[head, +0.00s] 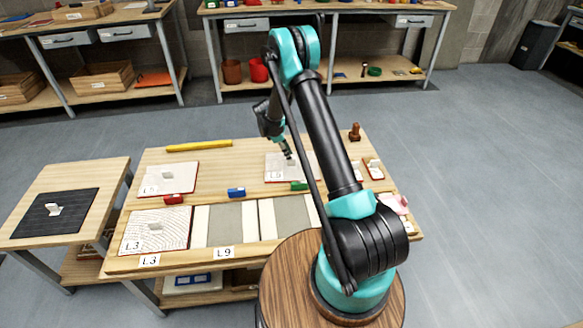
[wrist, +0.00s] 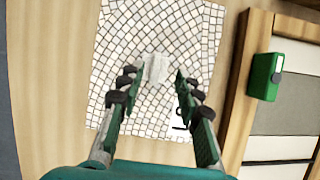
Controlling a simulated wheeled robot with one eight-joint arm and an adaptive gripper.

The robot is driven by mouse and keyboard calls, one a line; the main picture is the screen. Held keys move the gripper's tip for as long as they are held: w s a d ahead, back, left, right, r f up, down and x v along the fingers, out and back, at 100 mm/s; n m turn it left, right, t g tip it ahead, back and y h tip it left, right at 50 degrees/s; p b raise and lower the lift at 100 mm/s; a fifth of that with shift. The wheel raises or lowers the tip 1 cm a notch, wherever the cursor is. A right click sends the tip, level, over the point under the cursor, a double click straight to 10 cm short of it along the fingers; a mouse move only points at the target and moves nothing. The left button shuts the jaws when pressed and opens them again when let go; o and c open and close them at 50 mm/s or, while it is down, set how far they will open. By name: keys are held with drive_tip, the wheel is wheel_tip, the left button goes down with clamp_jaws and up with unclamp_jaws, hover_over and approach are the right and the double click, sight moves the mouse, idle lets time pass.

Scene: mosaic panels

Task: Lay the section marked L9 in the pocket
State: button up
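A pale mosaic section (head: 274,161) with an upright grip block lies flat at the back middle of the table; its label looks like L6 or L9, too small to tell. In the wrist view the section (wrist: 120,35) fills the middle, its grip block (wrist: 157,70) between my fingertips, and its label is partly hidden. My gripper (wrist: 160,76) is open over it, fingers apart on either side of the block. The pocket above the L9 tag (head: 224,252) is an empty recess (head: 225,226) with a grey band between white strips.
An L3 section (head: 155,229) lies left of the pocket. Another section (head: 167,178) lies behind it. Red (head: 174,199), blue (head: 236,192) and green (head: 299,186) blocks sit between the rows. A similar recess (head: 291,217) lies right, partly behind my arm. A dark panel (head: 53,218) lies on the side table.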

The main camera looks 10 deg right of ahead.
sight(292, 163)
drive_tip(key=x, duration=0.4)
drive_tip(key=shift+w+f, duration=0.25)
drive_tip(key=shift+f, duration=0.2)
clamp_jaws()
